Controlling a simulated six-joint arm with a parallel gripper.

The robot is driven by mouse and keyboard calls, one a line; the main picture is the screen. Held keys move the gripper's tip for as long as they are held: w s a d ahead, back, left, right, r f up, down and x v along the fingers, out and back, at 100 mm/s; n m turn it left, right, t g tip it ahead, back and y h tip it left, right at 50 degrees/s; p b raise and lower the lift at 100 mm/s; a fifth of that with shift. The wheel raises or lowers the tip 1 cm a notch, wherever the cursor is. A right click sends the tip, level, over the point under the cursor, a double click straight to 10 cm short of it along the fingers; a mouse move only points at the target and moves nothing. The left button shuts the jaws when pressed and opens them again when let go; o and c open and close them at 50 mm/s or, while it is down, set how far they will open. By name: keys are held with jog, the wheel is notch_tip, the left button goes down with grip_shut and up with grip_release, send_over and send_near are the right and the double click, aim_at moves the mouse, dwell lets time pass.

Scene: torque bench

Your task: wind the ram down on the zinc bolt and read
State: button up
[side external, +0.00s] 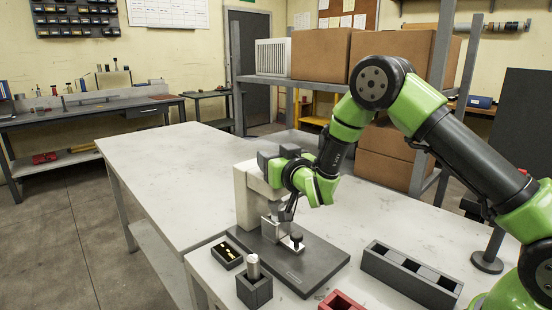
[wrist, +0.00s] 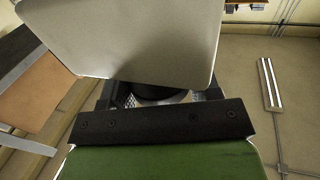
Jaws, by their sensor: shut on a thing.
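The press, with its pale column (side external: 246,198) and dark base plate (side external: 318,262), stands on the bench in the side external view. My gripper (side external: 287,212) points down at the front of the press, below its head. In the wrist view a dark round part (wrist: 160,95) sits between the finger pads, and the gripper is shut on it. A large pale plate covers most of that part. A small metal bracket (side external: 271,229) and a black-topped piece (side external: 296,240) stand low on the base plate. I cannot make out a zinc bolt or a reading.
A small black tray (side external: 219,262) with brass-coloured pieces and a dark block (side external: 254,292) holding a silver cylinder (side external: 253,267) lie in front of the press. A grey compartment box (side external: 405,285) stands right, a red tray (side external: 342,302) at the front edge. The bench's left side is clear.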

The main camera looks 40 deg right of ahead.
jog(key=m+g+h, duration=0.2)
jog(key=h, duration=0.1)
jog(key=m+g+h, duration=0.1)
jog(key=m+h, duration=0.2)
jog(key=shift+g+h, duration=0.4)
jog(key=shift+m+g+h, duration=0.3)
jog(key=shift+h, duration=0.1)
jog(key=o, duration=0.9)
jog(key=v, duration=1)
